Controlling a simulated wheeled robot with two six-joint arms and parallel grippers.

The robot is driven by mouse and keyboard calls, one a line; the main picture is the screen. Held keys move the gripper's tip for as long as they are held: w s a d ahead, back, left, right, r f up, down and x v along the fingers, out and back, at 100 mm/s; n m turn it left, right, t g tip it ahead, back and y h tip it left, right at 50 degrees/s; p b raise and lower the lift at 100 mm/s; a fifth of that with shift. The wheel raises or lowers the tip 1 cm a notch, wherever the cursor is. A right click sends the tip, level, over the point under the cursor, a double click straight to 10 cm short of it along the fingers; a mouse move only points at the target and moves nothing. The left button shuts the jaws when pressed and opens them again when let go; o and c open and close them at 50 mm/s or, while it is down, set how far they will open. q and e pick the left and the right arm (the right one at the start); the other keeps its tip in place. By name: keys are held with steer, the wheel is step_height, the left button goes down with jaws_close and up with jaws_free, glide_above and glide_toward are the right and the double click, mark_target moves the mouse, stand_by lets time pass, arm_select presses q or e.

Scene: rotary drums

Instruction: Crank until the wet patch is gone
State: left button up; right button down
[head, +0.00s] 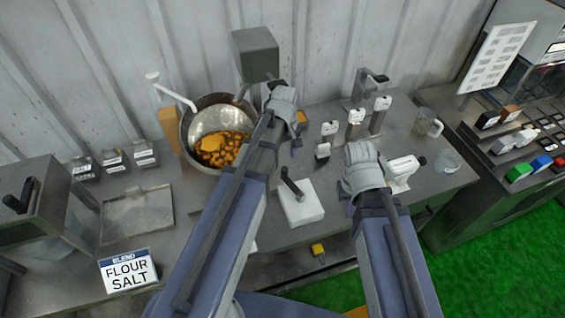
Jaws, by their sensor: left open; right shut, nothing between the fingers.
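A round metal drum (188,122) stands open at the back of the bench, with many small orange pieces inside. A smoother, lighter orange patch (211,143) lies among them; I cannot tell whether it is the wet patch. My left gripper (281,92) is open at the drum's right side, close to a dark part that may be the crank handle; the gripper and arm hide much of it, and I cannot tell if they touch. My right gripper (359,149) is shut and empty above the bench, apart from the drum.
A grey box (255,53) stands behind the drum. A white block with a dark lever (299,201) sits between my arms. White-topped dispensers (355,116) and a glass mug (427,122) stand right. A "BLEND FLOUR SALT" sign (129,271) and shallow tray (137,212) are left.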

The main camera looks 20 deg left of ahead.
mark_target(285, 168)
arm_select(q)
steer(key=shift+s+d+f, duration=0.1)
steer(key=shift+f, duration=0.05)
steer(key=shift+f+b, duration=0.65)
steer(key=shift+b, duration=0.2)
step_height(285, 168, down, 6)
steer(key=b, duration=0.6)
steer(key=shift+f, duration=0.1)
steer(key=shift+c, duration=0.2)
jaws_close()
stand_by(0.3)
